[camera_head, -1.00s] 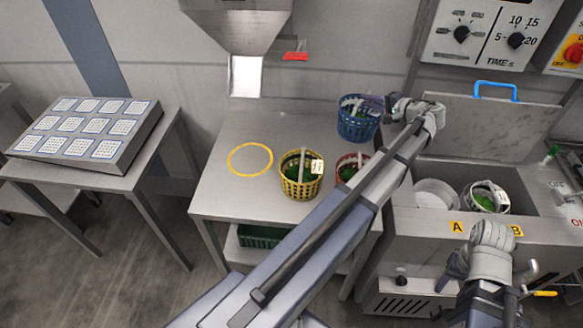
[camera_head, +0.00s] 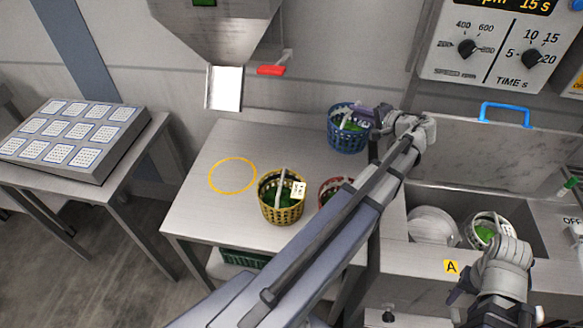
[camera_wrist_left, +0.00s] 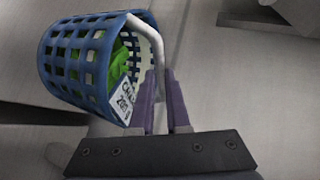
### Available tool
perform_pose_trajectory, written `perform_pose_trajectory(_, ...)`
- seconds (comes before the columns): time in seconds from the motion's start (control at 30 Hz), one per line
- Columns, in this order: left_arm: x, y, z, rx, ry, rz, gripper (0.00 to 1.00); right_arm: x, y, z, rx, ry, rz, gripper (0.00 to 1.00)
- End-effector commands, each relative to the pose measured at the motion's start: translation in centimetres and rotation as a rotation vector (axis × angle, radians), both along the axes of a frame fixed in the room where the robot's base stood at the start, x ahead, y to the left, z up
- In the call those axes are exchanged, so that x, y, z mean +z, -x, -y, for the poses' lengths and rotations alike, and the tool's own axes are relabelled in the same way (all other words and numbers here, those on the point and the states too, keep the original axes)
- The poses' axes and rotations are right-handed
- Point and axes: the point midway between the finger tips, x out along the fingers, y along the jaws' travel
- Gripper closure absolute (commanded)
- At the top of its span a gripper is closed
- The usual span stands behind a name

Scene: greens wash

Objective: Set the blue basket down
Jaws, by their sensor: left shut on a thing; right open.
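The blue basket (camera_head: 347,138) with green leaves and a white tag is at the back right of the steel table (camera_head: 215,140). My left gripper (camera_head: 378,117) is shut on its light handle; in the left wrist view the purple fingers (camera_wrist_left: 163,105) pinch the handle, and the blue basket (camera_wrist_left: 75,62) hangs tilted in that picture. I cannot tell whether its base touches the table. My right gripper (camera_head: 490,300) is open, low at the right by the sink front, its fingers partly hidden.
A yellow basket (camera_head: 270,205) stands mid-table, beside an empty yellow ring (camera_head: 232,192). A red basket (camera_head: 327,190) is partly hidden behind my left arm. A white basket (camera_head: 487,222) sits in the sink (camera_head: 455,195). A metal chute (camera_head: 224,88) hangs above the table.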

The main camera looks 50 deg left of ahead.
Motion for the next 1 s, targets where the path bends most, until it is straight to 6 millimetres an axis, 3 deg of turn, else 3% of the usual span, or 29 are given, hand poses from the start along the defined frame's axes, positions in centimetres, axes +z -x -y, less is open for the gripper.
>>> perform_pose_trajectory(0.27, -0.1, 0.8, -0.3, 0.008, -0.003, 0.004, 1.0, -0.2, 0.1, 0.0, 0.0, 0.0, 0.0, 0.5)
perform_pose_trajectory(0.7, -5.7, 0.7, -0.3, 0.007, -0.003, 0.004, 1.0, -5.8, 0.1, 0.0, 0.0, 0.0, 0.0, 0.5)
perform_pose_trajectory(1.0, -6.3, 0.8, -0.3, 0.007, -0.003, 0.004, 1.0, -6.4, 0.1, 0.0, 0.0, 0.0, 0.0, 0.5)
